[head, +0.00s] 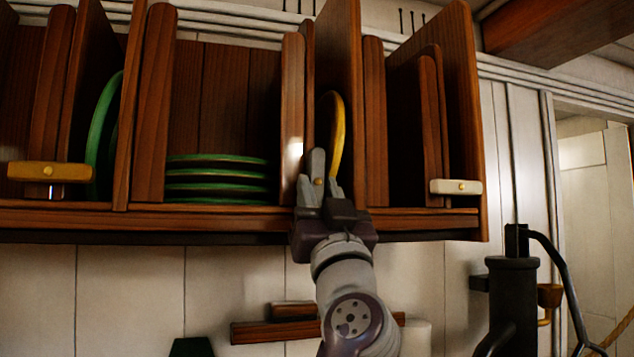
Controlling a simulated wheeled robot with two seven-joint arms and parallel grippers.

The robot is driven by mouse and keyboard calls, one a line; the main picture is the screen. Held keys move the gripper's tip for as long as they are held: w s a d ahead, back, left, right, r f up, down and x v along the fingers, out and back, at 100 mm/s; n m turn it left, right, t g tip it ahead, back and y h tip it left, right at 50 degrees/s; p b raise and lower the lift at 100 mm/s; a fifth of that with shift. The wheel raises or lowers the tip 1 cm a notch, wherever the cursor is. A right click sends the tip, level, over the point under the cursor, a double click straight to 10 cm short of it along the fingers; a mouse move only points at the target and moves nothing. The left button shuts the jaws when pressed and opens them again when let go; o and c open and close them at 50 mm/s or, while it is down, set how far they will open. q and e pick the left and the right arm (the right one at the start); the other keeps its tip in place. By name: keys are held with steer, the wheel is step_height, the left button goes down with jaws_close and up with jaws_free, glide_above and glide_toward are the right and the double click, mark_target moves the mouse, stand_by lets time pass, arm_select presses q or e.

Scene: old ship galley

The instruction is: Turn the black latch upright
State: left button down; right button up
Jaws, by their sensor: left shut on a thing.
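The black latch (317,163), looking dark grey in this light, is on the front of the wooden plate rack, with a brass screw at its middle. Its long side runs up and down, close to upright. My left gripper (319,186) reaches up from below and is shut on the latch, one finger on each side of it. The fingers and palm hide the latch's lower part. My right gripper is not in view.
A yellow latch (48,171) and a white latch (456,187) lie level on the rack (240,220). A yellow plate (337,135) stands just behind my gripper. Green plates (217,173) lie stacked to its left. A black pump-like fixture (513,295) stands at lower right.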

arm_select(q)
steer(key=shift+n+y, duration=0.6)
steer(key=shift+y, duration=0.1)
steer(key=c, duration=0.9)
jaws_free()
steer(key=b+v, duration=0.6)
steer(key=shift+w+f, duration=0.35)
steer(key=b, duration=0.6)
glide_toward(318, 201)
steer(key=s, duration=0.3)
steer(key=shift+w+d+f, duration=0.15)
steer(key=shift+d+f, duration=0.2)
steer(key=shift+d, duration=0.1)
